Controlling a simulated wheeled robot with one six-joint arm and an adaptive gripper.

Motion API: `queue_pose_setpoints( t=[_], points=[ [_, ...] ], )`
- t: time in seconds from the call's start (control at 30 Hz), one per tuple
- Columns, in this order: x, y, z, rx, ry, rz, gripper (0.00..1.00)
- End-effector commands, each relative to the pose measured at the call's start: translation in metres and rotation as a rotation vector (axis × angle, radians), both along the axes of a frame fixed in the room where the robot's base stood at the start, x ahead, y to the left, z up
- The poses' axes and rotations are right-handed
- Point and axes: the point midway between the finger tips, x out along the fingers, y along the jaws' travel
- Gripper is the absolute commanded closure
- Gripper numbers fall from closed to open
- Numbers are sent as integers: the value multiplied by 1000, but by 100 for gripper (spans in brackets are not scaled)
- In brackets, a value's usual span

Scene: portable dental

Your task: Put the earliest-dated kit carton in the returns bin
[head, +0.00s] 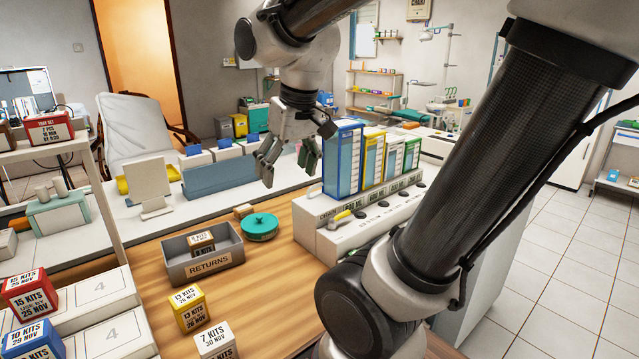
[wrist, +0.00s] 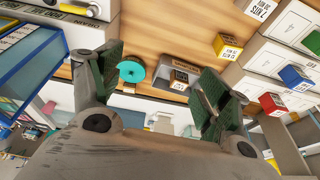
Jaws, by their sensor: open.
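The grey returns bin (head: 205,265) stands on the wooden counter, with a small carton (head: 203,240) marked 6 kits inside; its date is too small to read surely. A yellow carton (head: 189,308), 13 kits, apparently 26 Nov, and a white carton (head: 216,342), 7 kits, 30 Nov, stand in front of the bin. At the left are a red carton (head: 31,292), 15 kits, and a blue carton (head: 34,340), 10 kits; their dates look like late November. My gripper (head: 288,163) is open and empty, above and behind the bin. The bin also shows between my fingers in the wrist view (wrist: 182,68).
A round green-lidded container (head: 260,226) sits right of the bin. Tall blue and yellow boxes (head: 343,158) stand on a white labelled unit (head: 330,237) close right of my gripper. A red tray-set box (head: 49,128) sits on the left shelf.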

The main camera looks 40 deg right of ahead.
Motion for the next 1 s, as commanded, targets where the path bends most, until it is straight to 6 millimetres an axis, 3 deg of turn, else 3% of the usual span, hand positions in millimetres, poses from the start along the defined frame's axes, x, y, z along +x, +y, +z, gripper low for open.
queue_pose_setpoints(
  t=[0.03, 0.1, 0.3, 1.0],
  points=[
    [-23, -6, 1, -4, -28, 0, 24],
    [-46, -12, -2, -12, -54, 7, 24],
    [-79, -18, -10, -24, -90, 16, 24],
    [-81, -18, -11, -26, -91, 18, 24]
  ],
)
